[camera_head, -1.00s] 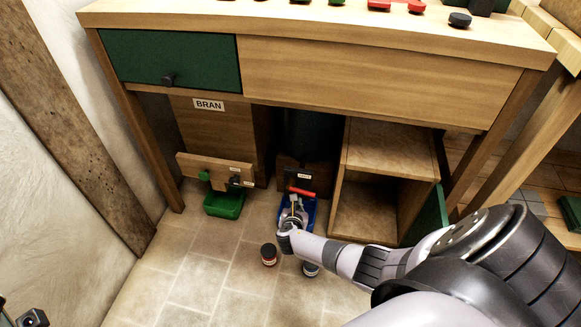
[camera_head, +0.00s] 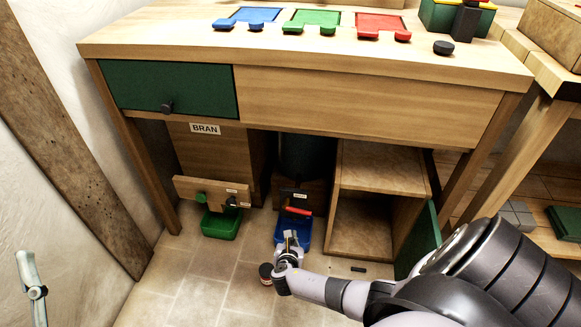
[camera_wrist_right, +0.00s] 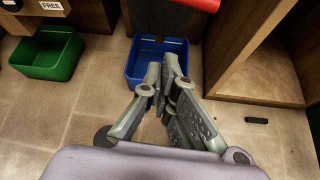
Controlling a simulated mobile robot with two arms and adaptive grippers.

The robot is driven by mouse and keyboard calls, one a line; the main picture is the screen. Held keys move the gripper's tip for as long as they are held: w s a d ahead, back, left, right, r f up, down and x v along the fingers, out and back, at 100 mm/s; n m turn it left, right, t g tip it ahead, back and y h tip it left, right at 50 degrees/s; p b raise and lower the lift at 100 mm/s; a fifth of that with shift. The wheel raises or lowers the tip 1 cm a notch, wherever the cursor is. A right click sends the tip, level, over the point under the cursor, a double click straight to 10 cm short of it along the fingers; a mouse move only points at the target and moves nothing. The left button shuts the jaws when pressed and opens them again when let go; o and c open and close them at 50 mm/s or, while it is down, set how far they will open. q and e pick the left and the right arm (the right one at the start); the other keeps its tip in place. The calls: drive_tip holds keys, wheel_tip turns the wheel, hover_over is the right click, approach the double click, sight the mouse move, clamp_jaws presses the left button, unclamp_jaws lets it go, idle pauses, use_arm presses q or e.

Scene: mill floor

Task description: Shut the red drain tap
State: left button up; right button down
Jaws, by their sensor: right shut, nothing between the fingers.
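The red drain tap (camera_head: 298,211) has a red lever lying nearly level, low under the bench, in front of a dark bin. Its red end also shows at the top edge of the right wrist view (camera_wrist_right: 200,4). A blue tray (camera_head: 305,236) stands on the floor below it. My right gripper (camera_head: 291,238) is shut and empty, just in front of the tap and apart from it. In the right wrist view its fingers (camera_wrist_right: 165,76) point towards the blue tray. A pale jointed part of my left arm (camera_head: 34,290) shows at the left edge; its jaw state is unclear.
A green tray (camera_head: 222,223) sits under the BRAN bin's outlet board (camera_head: 212,190), left of the tap. An open wooden cabinet (camera_head: 358,226) stands close on the right. A dark jar (camera_head: 266,273) is on the floor beside my right wrist. A small black bar (camera_head: 358,268) lies nearby.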

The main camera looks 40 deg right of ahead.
use_arm(q)
wheel_tip(320, 180, down, 7)
drive_tip(key=w+g+y+p, duration=0.1)
drive_tip(key=w+g, duration=0.1)
drive_tip(key=g, duration=0.2)
drive_tip(key=shift+w+a+r+y, duration=0.15)
drive_tip(key=shift+w+r+y, duration=0.05)
drive_tip(key=shift+w+y, duration=0.1)
use_arm(e)
drive_tip(key=shift+v, duration=1.5)
